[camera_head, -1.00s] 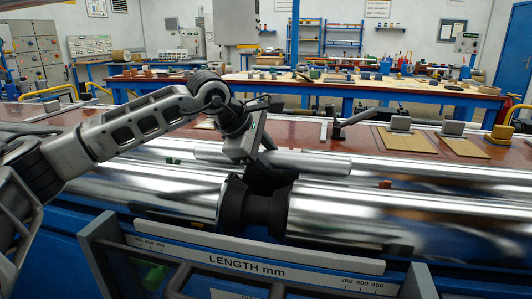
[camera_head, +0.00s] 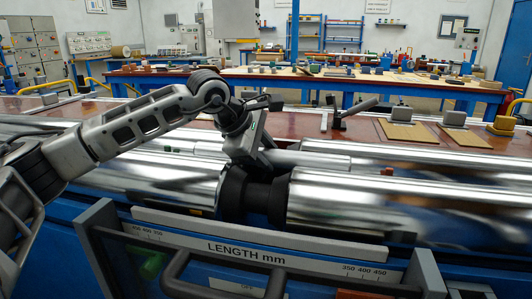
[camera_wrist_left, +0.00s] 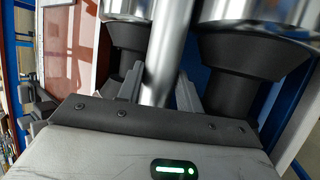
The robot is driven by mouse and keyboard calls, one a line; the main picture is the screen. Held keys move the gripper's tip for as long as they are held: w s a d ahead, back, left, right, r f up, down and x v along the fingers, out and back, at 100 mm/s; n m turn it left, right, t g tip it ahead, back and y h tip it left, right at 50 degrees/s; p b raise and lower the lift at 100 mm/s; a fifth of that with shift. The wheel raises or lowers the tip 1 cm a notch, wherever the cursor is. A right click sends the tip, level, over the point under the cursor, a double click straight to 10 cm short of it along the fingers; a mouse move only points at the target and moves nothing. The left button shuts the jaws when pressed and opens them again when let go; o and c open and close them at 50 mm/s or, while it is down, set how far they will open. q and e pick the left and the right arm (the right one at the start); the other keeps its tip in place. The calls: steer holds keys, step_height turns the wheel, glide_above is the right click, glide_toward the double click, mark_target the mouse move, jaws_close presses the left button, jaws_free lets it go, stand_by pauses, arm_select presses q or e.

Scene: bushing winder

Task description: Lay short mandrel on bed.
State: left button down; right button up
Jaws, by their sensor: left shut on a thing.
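My left gripper (camera_head: 258,163) is shut on a slim shiny metal bar, the short mandrel (camera_head: 308,158). In the left wrist view the mandrel (camera_wrist_left: 166,50) runs between the two fingers (camera_wrist_left: 160,88). In the head view it lies crosswise just behind the large polished rollers of the bed, parallel to them. The front right roller (camera_head: 400,205) and front left roller (camera_head: 165,180) have black ends facing each other below the gripper. Whether the mandrel touches anything underneath is hidden by the gripper and rollers. My right gripper is not in view.
A grey length gauge frame (camera_head: 250,238) stands at the front of the machine. Behind the rollers, a brown tabletop carries tan pads (camera_head: 405,132) with grey blocks and a dark lever (camera_head: 355,108). A blue-legged workbench (camera_head: 300,80) stands further back.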

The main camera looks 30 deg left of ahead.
arm_select(q)
steer(key=shift+f+b, duration=0.25)
steer(key=shift+b, duration=0.1)
steer(key=c, duration=0.9)
jaws_free()
steer(key=shift+o, duration=0.2)
steer(key=shift+f, duration=0.15)
steer(key=v, duration=1.6)
